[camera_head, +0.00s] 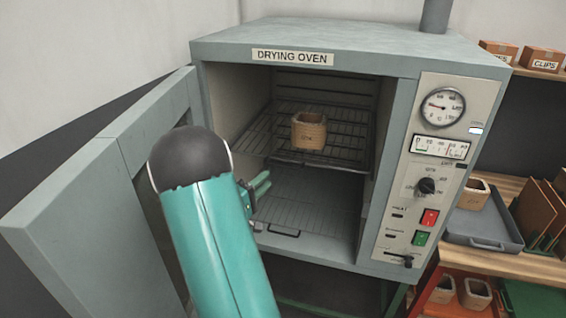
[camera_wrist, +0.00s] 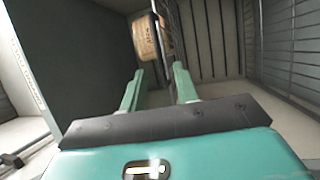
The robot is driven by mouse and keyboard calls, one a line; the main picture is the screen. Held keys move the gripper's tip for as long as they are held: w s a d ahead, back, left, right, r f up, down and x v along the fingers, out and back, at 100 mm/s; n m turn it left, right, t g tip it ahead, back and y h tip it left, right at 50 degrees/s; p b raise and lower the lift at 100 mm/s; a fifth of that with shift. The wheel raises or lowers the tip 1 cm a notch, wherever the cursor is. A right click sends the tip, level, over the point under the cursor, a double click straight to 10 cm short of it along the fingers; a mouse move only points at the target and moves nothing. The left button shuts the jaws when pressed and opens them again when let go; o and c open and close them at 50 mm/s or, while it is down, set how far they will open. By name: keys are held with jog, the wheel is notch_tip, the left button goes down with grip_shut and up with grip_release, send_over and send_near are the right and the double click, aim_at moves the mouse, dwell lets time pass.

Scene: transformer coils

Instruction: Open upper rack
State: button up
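The upper rack (camera_head: 346,140) is a dark wire shelf inside the drying oven, with a small handle at its front edge. A tan coil (camera_head: 309,131) sits on it; the coil also shows at the top of the wrist view (camera_wrist: 150,36). My gripper (camera_head: 262,187) is at the oven's mouth, left of and a little below the rack's front edge. In the wrist view its two green fingers (camera_wrist: 157,82) stand apart with nothing seen between them. The rack's edge-on wires run just beyond the fingertips, beside the coil. I cannot tell the exact gap to the handle.
The oven door (camera_head: 95,205) stands open at the left, close to my arm. A lower rack (camera_head: 300,212) with its own handle lies below. The control panel (camera_head: 425,180) borders the opening at the right. A grey tray (camera_head: 480,232) and more coils are on shelves farther right.

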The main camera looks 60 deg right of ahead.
aim_at(282, 166)
jog(key=x, duration=1)
jog(key=shift+s+d, duration=0.25)
jog(key=shift+d, duration=0.05)
jog(key=shift+r, duration=0.15)
jog(key=shift+r, duration=0.1)
grip_shut()
